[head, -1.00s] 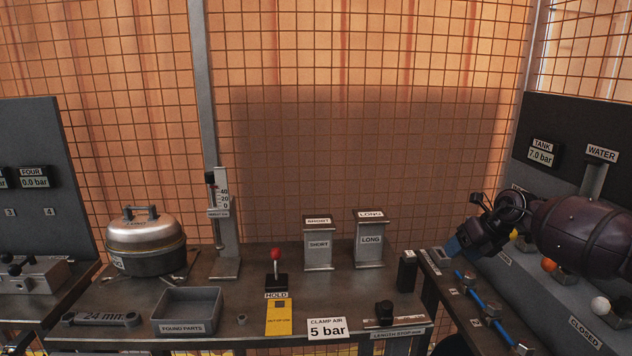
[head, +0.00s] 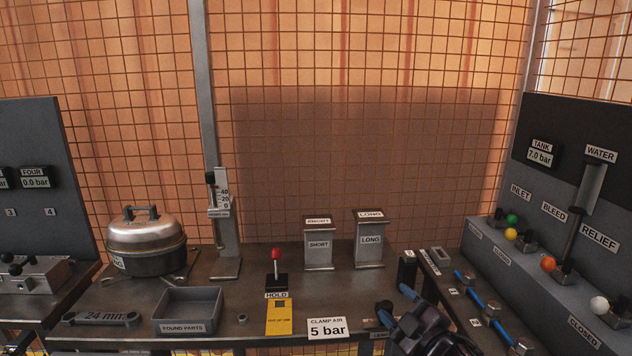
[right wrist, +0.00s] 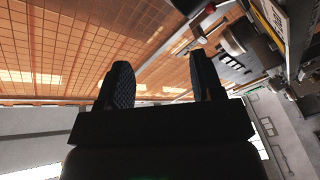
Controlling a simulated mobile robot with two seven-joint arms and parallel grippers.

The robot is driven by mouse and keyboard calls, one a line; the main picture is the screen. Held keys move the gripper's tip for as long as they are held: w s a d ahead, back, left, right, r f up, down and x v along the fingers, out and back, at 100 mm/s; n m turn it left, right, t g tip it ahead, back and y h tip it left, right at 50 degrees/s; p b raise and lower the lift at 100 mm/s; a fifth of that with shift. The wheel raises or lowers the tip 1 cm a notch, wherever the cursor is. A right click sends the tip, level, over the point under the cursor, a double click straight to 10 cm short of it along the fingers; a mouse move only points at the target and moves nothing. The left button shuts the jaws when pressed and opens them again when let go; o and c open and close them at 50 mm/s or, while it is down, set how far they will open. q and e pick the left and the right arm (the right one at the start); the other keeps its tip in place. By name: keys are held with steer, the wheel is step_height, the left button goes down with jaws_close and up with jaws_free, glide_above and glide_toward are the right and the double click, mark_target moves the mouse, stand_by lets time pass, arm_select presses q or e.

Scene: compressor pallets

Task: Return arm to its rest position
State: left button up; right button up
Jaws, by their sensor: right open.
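My right gripper (head: 397,303) is at the bottom of the head view, right of centre, over the front right of the bench. Its two blue-padded fingers are apart, with nothing visible between them. It partly hides the front edge and the label strip there. In the right wrist view my right gripper (right wrist: 163,82) also shows with two separate dark fingers and an empty gap. The arm behind it is mostly out of the picture. My left gripper is not in view.
A valve panel (head: 495,262) with coloured knobs stands at the right. Blue tools lie on a dark rail (head: 460,290) beside the gripper. The LONG (head: 371,240) and SHORT (head: 319,243) blocks, a red-knobbed lever (head: 276,255), a grey bin (head: 218,298) and a round lidded pot (head: 147,240) occupy the bench.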

steer(key=s+d+f+m+g+h, duration=0.2)
steer(key=s+f, duration=0.5)
steer(key=s, duration=0.4)
steer(key=s+d+f+m+g+h, duration=0.2)
steer(key=s+d+f+m, duration=0.3)
steer(key=s, duration=0.6)
steer(key=s+d+f+m+g+h, duration=0.1)
steer(key=s+d+f+m+h, duration=0.2)
steer(key=s+f+m, duration=0.3)
steer(key=s+f, duration=0.5)
steer(key=shift+d+m+g+h, duration=0.4)
